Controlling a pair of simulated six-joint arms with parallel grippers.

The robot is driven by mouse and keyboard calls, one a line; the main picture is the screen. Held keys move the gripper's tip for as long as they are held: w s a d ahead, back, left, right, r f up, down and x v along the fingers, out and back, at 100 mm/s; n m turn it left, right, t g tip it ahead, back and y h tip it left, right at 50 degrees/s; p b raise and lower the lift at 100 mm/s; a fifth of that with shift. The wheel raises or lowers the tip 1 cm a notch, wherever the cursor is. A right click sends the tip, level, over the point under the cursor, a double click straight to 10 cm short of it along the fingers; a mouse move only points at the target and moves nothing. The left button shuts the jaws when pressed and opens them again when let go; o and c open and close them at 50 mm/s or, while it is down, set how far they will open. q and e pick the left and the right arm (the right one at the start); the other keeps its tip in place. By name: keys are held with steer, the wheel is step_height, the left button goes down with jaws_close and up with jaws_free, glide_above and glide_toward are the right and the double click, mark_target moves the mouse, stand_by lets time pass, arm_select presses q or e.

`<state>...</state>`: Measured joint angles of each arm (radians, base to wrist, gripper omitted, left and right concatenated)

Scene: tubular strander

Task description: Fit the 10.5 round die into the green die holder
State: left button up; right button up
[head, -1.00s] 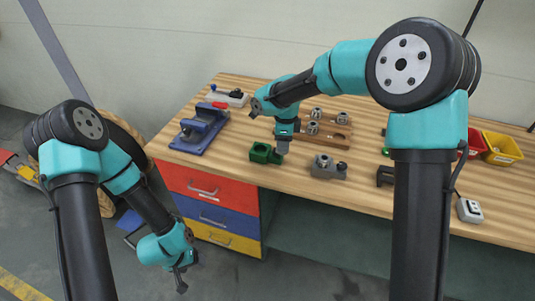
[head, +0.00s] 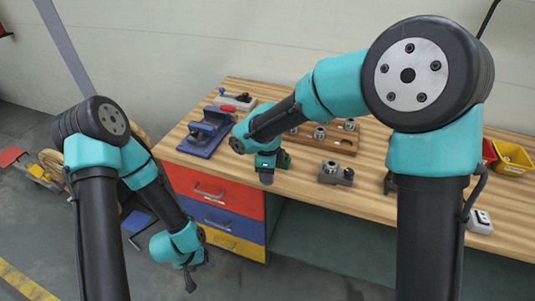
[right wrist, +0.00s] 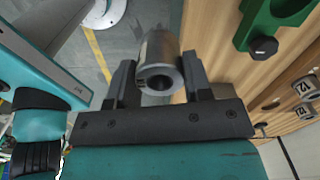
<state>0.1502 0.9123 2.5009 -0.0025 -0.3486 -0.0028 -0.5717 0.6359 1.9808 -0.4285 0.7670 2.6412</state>
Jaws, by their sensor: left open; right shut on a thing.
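My right gripper (head: 266,168) is shut on a grey metal round die (right wrist: 158,62), a short cylinder with a bore; any size mark on it cannot be read. The die (head: 266,179) hangs by the front edge of the workbench, just in front of the green die holder. The holder (head: 285,160) is on the bench, mostly hidden behind my right gripper in the head view. In the right wrist view the holder (right wrist: 275,22) is at the upper right, apart from the die, with a dark knob. My left gripper (head: 190,279) is open and empty, low beside the drawers.
The wooden bench (head: 375,182) carries a blue vise (head: 205,132), a wooden rack (head: 330,141) with several metal dies, and a grey block (head: 336,173). Yellow bins (head: 512,157) stand at the right. Coloured drawers (head: 215,190) are under the bench.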

steer(key=w, duration=0.5)
steer(key=w+f, duration=0.1)
steer(key=w, duration=0.8)
steer(key=shift+w+f, duration=0.15)
steer(key=shift+w, duration=0.2)
steer(key=shift+w, duration=0.25)
steer(key=shift+f, duration=1.8)
steer(key=shift+f, duration=0.15)
steer(key=shift+f, duration=0.2)
